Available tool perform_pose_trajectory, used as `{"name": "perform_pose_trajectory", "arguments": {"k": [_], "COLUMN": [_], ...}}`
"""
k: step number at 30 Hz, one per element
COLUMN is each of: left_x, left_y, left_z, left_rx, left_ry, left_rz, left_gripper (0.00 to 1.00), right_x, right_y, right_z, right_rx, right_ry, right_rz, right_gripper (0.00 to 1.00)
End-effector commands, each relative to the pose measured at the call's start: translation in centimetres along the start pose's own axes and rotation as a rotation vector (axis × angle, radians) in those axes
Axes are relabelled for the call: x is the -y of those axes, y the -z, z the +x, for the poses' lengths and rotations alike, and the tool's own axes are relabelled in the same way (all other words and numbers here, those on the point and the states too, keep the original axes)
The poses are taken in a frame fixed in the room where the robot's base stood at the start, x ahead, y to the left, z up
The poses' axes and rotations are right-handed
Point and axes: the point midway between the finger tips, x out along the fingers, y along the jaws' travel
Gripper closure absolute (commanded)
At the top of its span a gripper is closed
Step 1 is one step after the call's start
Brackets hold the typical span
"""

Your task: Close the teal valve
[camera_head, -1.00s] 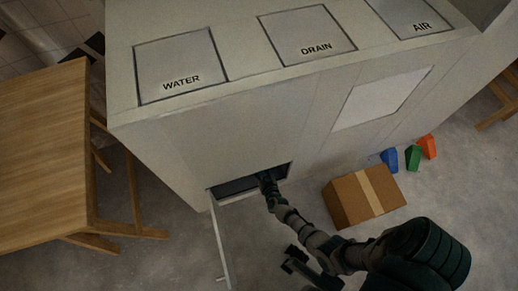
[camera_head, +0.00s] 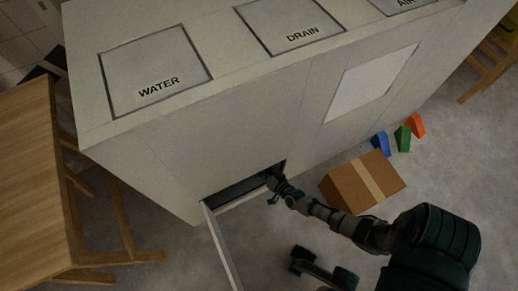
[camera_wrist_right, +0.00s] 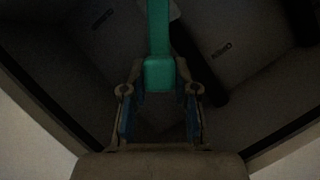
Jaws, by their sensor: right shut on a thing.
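The teal valve handle (camera_wrist_right: 158,35) comes down from the top of the right wrist view. Its wider end lies between the fingers of my right gripper (camera_wrist_right: 159,80), which is shut on it. In the head view my right arm reaches into the low opening (camera_head: 238,188) of the pale cabinet. The right gripper's tips and the valve are hidden inside there.
The cabinet (camera_head: 190,155) has top panels marked WATER, DRAIN and AIR. An open door (camera_head: 222,250) stands out from the opening. A cardboard box (camera_head: 345,190) and blue, green and orange blocks lie at right. A wooden table (camera_head: 25,170) stands at left.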

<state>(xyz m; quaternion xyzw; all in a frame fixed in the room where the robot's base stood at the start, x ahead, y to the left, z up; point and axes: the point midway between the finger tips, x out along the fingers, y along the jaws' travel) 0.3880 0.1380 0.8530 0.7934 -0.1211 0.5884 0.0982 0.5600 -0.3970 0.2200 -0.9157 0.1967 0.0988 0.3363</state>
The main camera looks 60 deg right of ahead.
Motion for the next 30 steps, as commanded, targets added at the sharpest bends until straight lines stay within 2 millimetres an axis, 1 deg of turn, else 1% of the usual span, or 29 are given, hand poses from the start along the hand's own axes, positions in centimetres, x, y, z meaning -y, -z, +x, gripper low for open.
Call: {"name": "perform_pose_trajectory", "arguments": {"k": [1,12,13,14,15,24,25,28,30], "left_x": [0.0,0.0,0.0,0.0,0.0,0.0,-0.1,-0.1,-0.1], "left_y": [-0.1,0.0,0.0,0.0,0.0,-0.1,0.2,0.3,0.3], "left_z": [-0.1,0.0,0.0,0.0,0.0,0.0,0.0,0.0,0.0], "left_rx": [0.001,0.000,-0.001,-0.001,-0.001,0.002,-0.001,-0.002,-0.003], "left_ry": [0.000,0.000,0.000,0.000,0.000,0.000,-0.001,-0.001,-0.001], "left_rz": [0.000,0.001,0.001,0.001,0.001,0.000,0.000,0.000,0.000], "left_gripper": [0.61,0.61,0.61,0.61,0.61,0.61,0.61,0.61,0.61], "right_x": [-0.5,-0.6,-0.6,-0.6,-0.6,-0.3,-0.3,-0.3,-0.4], "right_y": [-0.3,-0.3,-0.3,-0.3,-0.3,-0.1,-0.1,-0.2,-0.3], "right_z": [-0.2,-0.3,-0.3,-0.3,-0.2,-0.1,-0.2,-1.1,-2.2], "right_rx": [0.005,0.006,0.006,0.006,0.005,0.003,0.003,0.003,0.004], "right_ry": [-0.005,-0.005,-0.005,-0.005,-0.004,-0.001,-0.001,-0.001,-0.002], "right_rz": [0.001,0.004,0.004,0.003,0.004,0.006,0.006,0.008,0.007], "right_gripper": [1.00,1.00,0.64,0.56,0.46,0.46,0.46,0.46,0.46]}}
